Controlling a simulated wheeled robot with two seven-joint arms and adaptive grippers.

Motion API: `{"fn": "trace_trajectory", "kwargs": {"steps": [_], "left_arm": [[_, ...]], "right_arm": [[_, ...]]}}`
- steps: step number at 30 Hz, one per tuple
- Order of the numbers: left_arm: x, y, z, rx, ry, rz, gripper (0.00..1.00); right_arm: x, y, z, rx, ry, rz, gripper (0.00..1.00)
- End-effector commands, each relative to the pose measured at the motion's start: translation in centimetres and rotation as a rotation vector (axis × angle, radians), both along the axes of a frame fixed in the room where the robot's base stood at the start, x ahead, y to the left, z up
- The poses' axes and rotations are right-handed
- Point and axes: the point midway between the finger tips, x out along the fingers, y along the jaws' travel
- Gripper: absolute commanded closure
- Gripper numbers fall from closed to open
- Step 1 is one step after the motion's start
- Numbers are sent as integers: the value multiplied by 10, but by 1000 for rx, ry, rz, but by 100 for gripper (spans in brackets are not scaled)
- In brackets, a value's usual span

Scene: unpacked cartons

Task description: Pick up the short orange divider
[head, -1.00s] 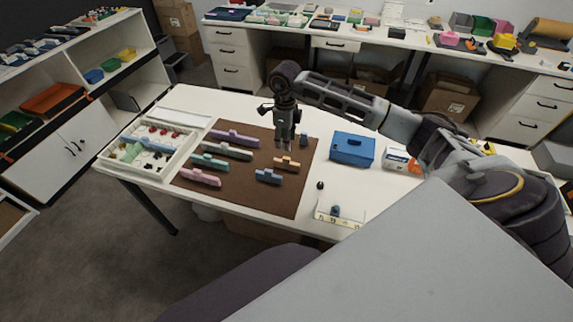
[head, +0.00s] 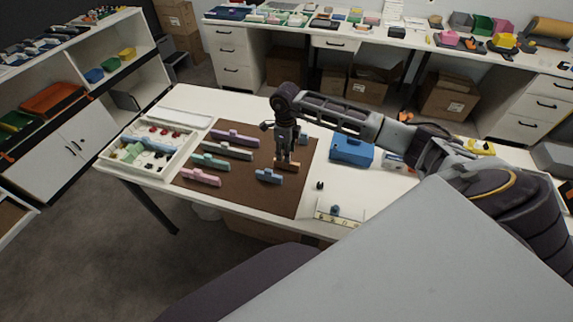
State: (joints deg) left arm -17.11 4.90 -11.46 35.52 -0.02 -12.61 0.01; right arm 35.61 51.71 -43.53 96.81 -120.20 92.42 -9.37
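The short orange divider (head: 294,167) lies on the brown mat (head: 240,194) on the white table, towards the mat's right side. My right gripper (head: 284,160) points straight down at it, and its fingertips are at the divider's middle and partly cover it. The fingers are too small to tell whether they are open or closed on the divider. My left gripper is not in view.
A short blue divider (head: 268,176) lies close in front. Longer purple (head: 235,138), grey, green and pink dividers lie left on the mat. A white tray (head: 112,160) of parts stands left.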

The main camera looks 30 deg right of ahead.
Motion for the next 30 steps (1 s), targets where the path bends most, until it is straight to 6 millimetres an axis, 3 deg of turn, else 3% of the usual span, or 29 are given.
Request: {"fn": "trace_trajectory", "kwargs": {"steps": [15,30], "left_arm": [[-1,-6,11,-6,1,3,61],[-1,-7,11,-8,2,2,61]], "right_arm": [[2,-6,-47,0,1,-1,61],[2,-6,-50,0,0,-1,61]]}}
